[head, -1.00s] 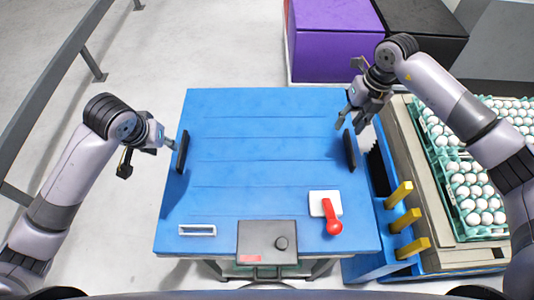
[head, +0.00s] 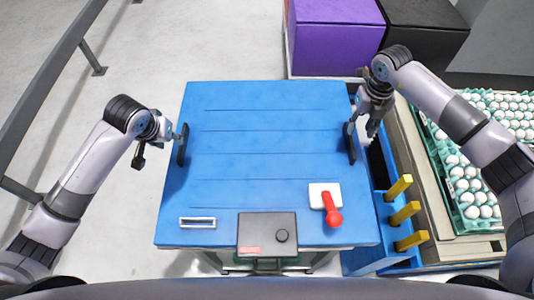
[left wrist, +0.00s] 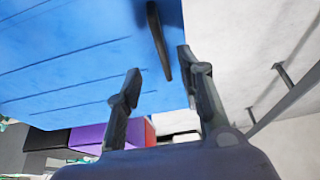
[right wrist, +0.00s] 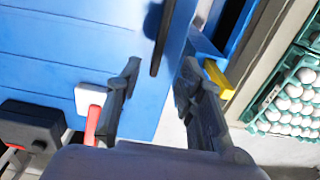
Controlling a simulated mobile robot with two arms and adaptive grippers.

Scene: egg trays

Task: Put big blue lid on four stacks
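The big blue lid (head: 265,155) lies flat in the middle of the head view, with a black upright handle near each side edge. My left gripper (head: 178,133) is open at the left handle (head: 183,146). In the left wrist view that handle (left wrist: 160,42) lies between the spread fingertips (left wrist: 160,65). My right gripper (head: 356,124) is open at the right handle (head: 351,143). In the right wrist view that handle (right wrist: 162,38) lies between the open fingertips (right wrist: 158,68). No finger is closed on either handle. Egg stacks on green trays (head: 457,215) are at the right.
A blue frame with yellow posts (head: 404,213) stands right of the lid, beside the pallet holding the eggs. A purple box (head: 335,42) and a black box (head: 425,30) are at the back. A grey rail (head: 45,105) runs along the left; floor there is clear.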

